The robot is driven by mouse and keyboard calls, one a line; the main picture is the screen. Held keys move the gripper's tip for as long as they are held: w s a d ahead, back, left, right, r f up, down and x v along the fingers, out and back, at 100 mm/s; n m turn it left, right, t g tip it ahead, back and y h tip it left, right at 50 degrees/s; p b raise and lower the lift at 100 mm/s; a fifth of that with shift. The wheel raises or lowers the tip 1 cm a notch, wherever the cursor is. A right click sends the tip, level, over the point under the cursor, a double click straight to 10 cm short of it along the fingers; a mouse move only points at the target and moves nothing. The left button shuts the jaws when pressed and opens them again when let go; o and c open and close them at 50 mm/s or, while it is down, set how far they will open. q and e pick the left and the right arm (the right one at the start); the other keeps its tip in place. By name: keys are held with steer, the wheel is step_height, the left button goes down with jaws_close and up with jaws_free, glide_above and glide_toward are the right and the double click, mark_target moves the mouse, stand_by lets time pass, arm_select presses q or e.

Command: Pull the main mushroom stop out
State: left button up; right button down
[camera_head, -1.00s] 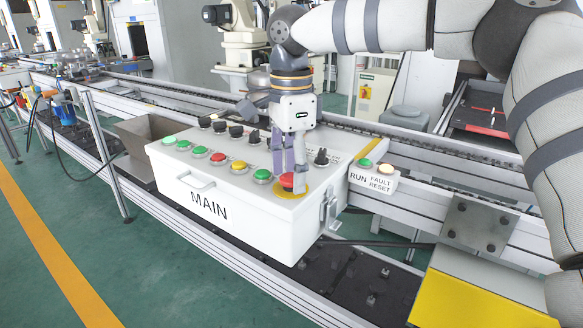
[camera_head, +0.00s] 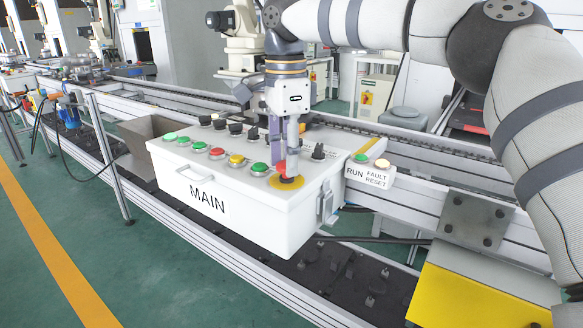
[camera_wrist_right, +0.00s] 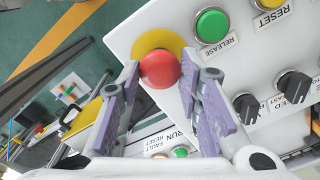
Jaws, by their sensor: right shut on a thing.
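The red mushroom stop (camera_head: 280,168) sits on a yellow round plate (camera_head: 287,183) at the front right corner of the white box marked MAIN (camera_head: 250,220). My right gripper (camera_head: 283,160) comes down from above and is shut on the mushroom stop. In the right wrist view, the red cap (camera_wrist_right: 160,69) lies between the tips of the two purple-padded fingers (camera_wrist_right: 159,78), over the yellow plate (camera_wrist_right: 152,42). The fingers hide part of the stop in the head view. My left gripper is in neither view.
A green RELEASE button (camera_wrist_right: 211,25) lies close beside the stop. Several black selector knobs (camera_head: 236,128) stand along the back of the box. A small RUN and FAULT RESET box (camera_head: 370,172) sits to the right. Conveyor rails run behind and below.

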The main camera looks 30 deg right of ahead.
steer(key=shift+r, duration=0.2)
steer(key=c, duration=1.1)
jaws_free()
step_height(320, 180, up, 12)
steer(key=shift+r, duration=0.1)
